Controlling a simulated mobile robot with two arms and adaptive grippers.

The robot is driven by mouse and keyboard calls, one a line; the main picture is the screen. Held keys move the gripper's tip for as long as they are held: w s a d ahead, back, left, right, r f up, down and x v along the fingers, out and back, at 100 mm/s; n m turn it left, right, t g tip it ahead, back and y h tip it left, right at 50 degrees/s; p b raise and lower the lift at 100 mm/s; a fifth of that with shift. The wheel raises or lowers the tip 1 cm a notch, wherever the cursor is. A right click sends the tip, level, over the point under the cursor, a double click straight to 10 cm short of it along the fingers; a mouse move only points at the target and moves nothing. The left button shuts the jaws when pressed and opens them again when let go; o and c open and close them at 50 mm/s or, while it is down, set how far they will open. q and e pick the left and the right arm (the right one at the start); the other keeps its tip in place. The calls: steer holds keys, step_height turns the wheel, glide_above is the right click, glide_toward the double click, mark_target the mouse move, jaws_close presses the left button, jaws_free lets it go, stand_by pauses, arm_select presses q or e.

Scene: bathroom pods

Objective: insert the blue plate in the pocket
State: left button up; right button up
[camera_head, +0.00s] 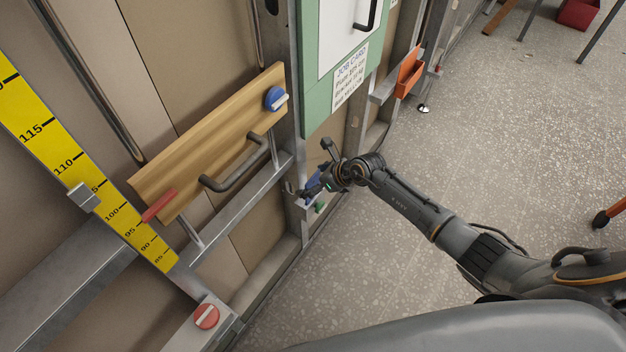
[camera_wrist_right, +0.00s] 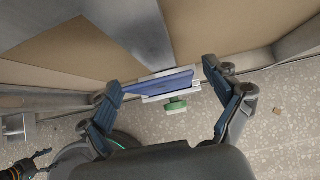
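The blue plate (camera_wrist_right: 160,83) shows in the right wrist view, lying across a pale metal holder, the pocket (camera_wrist_right: 158,98), which has a green knob (camera_wrist_right: 175,105) below it. The plate's lower edge is partly hidden, so I cannot tell how deep it sits. My right gripper (camera_wrist_right: 164,82) is open, with one finger beside each end of the plate. The left finger is close to or touching it; a small gap shows at the right. In the head view my right gripper (camera_head: 314,180) is at the wall frame, with a bit of blue beside it.
A wooden board with a dark handle (camera_head: 235,165) rests on the metal rail left of my gripper. A green panel with a job card (camera_head: 350,78) stands above it. An orange bin (camera_head: 408,75) hangs farther along. The speckled floor (camera_head: 480,130) is mostly clear.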

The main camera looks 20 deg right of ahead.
steer(key=shift+s+f, duration=0.1)
steer(key=shift+f, duration=0.05)
steer(key=v, duration=1.2)
stand_by(0.5)
